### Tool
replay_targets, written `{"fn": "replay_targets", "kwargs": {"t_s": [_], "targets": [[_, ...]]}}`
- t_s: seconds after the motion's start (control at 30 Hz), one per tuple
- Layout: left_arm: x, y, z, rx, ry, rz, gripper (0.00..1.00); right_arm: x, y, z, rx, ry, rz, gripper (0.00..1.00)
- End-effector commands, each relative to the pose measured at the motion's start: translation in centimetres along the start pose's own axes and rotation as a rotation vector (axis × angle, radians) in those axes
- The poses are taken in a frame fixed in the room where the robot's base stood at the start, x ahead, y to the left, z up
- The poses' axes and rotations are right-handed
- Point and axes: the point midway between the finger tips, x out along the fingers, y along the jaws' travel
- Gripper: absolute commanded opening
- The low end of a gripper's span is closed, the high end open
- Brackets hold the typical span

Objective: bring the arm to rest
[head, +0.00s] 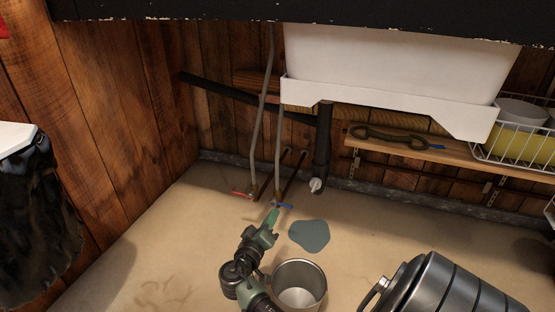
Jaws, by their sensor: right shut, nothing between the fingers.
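My right arm comes in from the bottom of the head view, left of centre. Its gripper (274,212) is shut with nothing between the fingers. It points up and away, just in front of the blue-handled valve (285,205) at the foot of a grey hose; I cannot tell whether they touch. My left gripper is not in view.
A puddle (310,235) lies on the floor right of the gripper. A metal bucket (300,285) stands close beside my arm. A ribbed metal container (440,290) is at bottom right. A white sink (395,70) hangs above, with a wooden shelf (470,166) at right.

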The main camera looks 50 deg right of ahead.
Motion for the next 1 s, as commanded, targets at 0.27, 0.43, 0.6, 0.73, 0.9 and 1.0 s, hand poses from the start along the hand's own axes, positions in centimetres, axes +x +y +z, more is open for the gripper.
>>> {"fn": "replay_targets", "kwargs": {"t_s": [0.27, 0.43, 0.6, 0.73, 0.9, 1.0], "targets": [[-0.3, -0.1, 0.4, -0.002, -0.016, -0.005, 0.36, -1.4, 0.1, 0.0, 0.0, 0.001, 0.001, 0.0], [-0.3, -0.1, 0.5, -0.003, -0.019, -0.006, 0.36, -1.5, -0.1, -0.3, 0.003, 0.008, -0.016, 0.0], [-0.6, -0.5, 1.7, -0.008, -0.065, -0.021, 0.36, -3.8, -2.2, -4.6, 0.039, 0.122, -0.247, 0.0], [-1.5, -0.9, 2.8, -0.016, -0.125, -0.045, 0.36, -9.8, -3.9, -11.4, 0.126, 0.339, -0.556, 0.0], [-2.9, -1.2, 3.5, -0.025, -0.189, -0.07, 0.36, -19.5, -1.5, -19.8, 0.291, 0.652, -0.844, 0.0], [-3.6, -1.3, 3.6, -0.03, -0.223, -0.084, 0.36, -24.9, 2.2, -23.7, 0.411, 0.831, -0.955, 0.0]]}}
